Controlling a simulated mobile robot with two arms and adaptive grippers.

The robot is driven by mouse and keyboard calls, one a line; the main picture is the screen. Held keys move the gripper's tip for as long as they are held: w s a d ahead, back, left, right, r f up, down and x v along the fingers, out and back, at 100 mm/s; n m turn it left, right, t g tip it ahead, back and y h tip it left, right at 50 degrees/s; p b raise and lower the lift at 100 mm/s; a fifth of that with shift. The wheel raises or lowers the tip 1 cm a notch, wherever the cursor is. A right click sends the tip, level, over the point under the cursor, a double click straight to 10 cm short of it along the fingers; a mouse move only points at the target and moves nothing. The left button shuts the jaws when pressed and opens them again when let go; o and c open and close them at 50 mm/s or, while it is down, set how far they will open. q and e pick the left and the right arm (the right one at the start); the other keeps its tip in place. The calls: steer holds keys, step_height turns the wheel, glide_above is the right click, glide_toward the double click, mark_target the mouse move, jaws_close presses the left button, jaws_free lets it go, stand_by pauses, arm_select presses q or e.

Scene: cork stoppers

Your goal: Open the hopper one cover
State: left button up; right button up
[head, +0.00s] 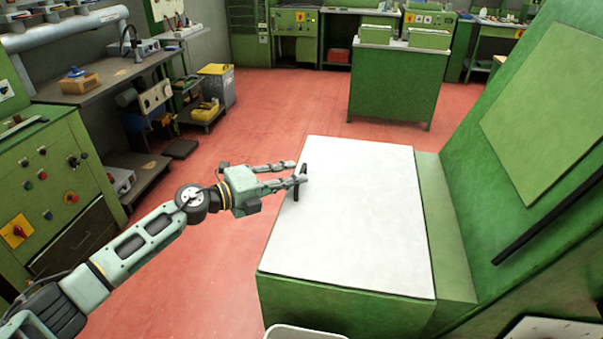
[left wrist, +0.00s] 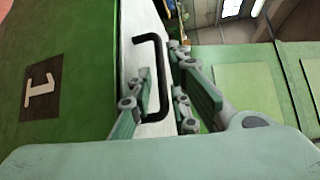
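The hopper cover (head: 362,215) is a flat white lid lying on top of a green hopper (head: 340,302). It looks closed. A black bar handle (head: 302,186) stands at its left edge; it also shows in the left wrist view as a black bracket (left wrist: 151,39). My left gripper (head: 298,172) reaches in from the left and is at the handle. In the left wrist view its fingers (left wrist: 161,72) are apart, one on each side of the handle's bar. I cannot tell whether they touch it. A dark plate marked 1 (left wrist: 40,91) is on the hopper's green side. My right gripper is out of view.
A sloped green machine panel (head: 545,110) with a black bar (head: 548,217) rises right of the cover. A green cabinet (head: 395,88) stands behind. A workbench (head: 110,75) and control cabinet (head: 45,190) stand left. Red floor (head: 270,105) is clear between.

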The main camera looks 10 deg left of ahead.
arm_select(q)
steer(key=x, duration=0.2)
steer(key=shift+w+d, duration=0.2)
steer(key=shift+d, duration=0.1)
steer(key=shift+w+d+f, duration=0.1)
steer(key=shift+w+d, duration=0.15)
steer(key=shift+d, duration=0.05)
steer(key=shift+c, duration=0.2)
jaws_close()
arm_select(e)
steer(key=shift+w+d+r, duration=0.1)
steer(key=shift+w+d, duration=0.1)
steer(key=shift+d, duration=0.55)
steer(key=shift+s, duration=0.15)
